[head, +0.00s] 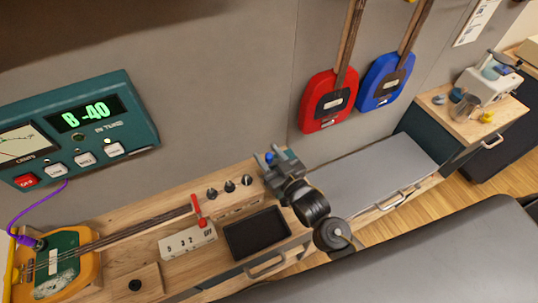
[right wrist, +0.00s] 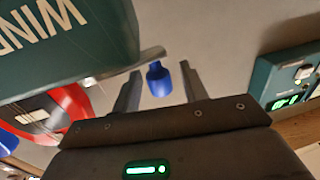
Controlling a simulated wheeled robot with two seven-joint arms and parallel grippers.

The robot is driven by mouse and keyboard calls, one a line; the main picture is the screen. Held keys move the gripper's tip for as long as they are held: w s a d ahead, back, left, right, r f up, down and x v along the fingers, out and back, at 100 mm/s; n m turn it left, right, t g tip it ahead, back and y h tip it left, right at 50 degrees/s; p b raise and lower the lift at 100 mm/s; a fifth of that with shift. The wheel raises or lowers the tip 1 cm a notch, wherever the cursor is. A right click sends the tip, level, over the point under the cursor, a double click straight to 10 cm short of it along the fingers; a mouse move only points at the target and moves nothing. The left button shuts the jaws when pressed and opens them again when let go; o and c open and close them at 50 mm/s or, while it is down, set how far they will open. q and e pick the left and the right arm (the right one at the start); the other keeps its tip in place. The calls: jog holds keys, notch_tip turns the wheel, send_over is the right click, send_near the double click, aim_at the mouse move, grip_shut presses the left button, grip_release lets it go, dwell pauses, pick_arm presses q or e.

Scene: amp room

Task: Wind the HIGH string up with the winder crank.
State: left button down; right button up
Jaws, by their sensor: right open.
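The winder is a teal box (right wrist: 65,45) with white lettering, partly out of frame, at the upper left of the right wrist view. Its metal crank arm (right wrist: 152,54) ends in a blue knob (right wrist: 160,80). My right gripper (right wrist: 160,70) is open, with a finger on each side of the knob; contact cannot be told. In the head view the gripper (head: 272,157) is over the bench's back edge, and largely hides the winder. The stringed instrument (head: 88,262), orange and green with a long neck, lies at the lower left. I cannot tell which string is HIGH. My left gripper is out of view.
A teal tuner (head: 75,130) on the wall reads "B -40". A purple cable (head: 22,236) runs from it to the instrument. A white switch box with a red lever (head: 198,210), several dark knobs (head: 230,187) and a black tray (head: 256,233) are on the bench.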

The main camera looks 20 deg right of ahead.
jog(key=shift+s, duration=0.1)
jog(key=shift+s+d+f, duration=0.1)
jog(key=shift+s+f, duration=0.05)
jog(key=shift+s, duration=0.2)
jog(key=b+v, duration=0.3)
jog(key=v, duration=0.7)
jog(key=shift+b, duration=0.35)
